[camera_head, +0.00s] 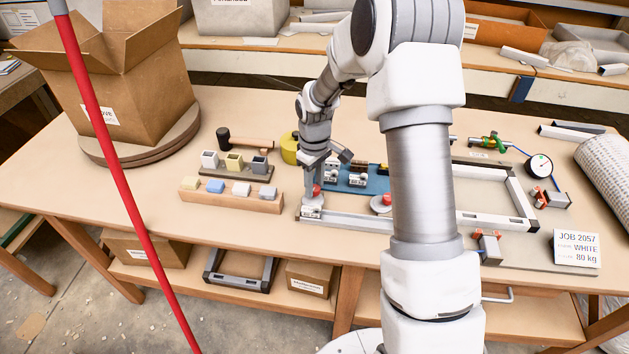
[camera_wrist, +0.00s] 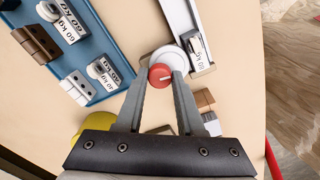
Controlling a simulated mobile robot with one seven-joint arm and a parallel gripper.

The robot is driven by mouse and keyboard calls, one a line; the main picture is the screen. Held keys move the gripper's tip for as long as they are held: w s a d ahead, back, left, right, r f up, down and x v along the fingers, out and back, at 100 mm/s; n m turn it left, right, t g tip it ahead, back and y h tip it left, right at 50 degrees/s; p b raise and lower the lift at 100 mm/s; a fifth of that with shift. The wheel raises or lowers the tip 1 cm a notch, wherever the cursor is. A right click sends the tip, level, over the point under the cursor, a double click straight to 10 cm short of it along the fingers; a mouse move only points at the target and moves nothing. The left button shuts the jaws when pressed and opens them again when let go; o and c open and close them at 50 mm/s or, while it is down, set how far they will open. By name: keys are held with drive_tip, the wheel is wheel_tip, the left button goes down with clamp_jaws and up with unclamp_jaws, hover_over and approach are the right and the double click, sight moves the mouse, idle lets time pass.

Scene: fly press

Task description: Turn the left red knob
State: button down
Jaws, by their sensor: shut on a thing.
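The left red knob (camera_wrist: 160,76) sits on a round white base (camera_wrist: 170,55) at the corner of a grey metal frame. In the wrist view my gripper (camera_wrist: 162,80) has its two fingers on either side of the knob, shut on it. In the head view the same knob (camera_head: 316,190) shows just below my gripper (camera_head: 318,180), at the frame's left front corner. A second red knob (camera_head: 387,199) on a round base stands to the right, partly hidden by my arm.
A wooden block holder (camera_head: 230,200) with several coloured blocks lies left of my gripper. A cardboard box (camera_head: 120,80) stands at the far left. A sign (camera_head: 577,249) reads JOB 2057, WHITE, 80 kg. A red pole crosses the left foreground.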

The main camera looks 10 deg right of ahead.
sight(315, 188)
drive_tip(key=shift+n, duration=0.8)
drive_tip(key=shift+p, duration=0.3)
drive_tip(key=c, duration=0.5)
unclamp_jaws()
drive_tip(key=shift+r, duration=0.1)
wheel_tip(315, 188, up, 17)
drive_tip(key=shift+r+p, duration=0.1)
drive_tip(key=shift+p, duration=1.15)
drive_tip(key=shift+r, duration=0.1)
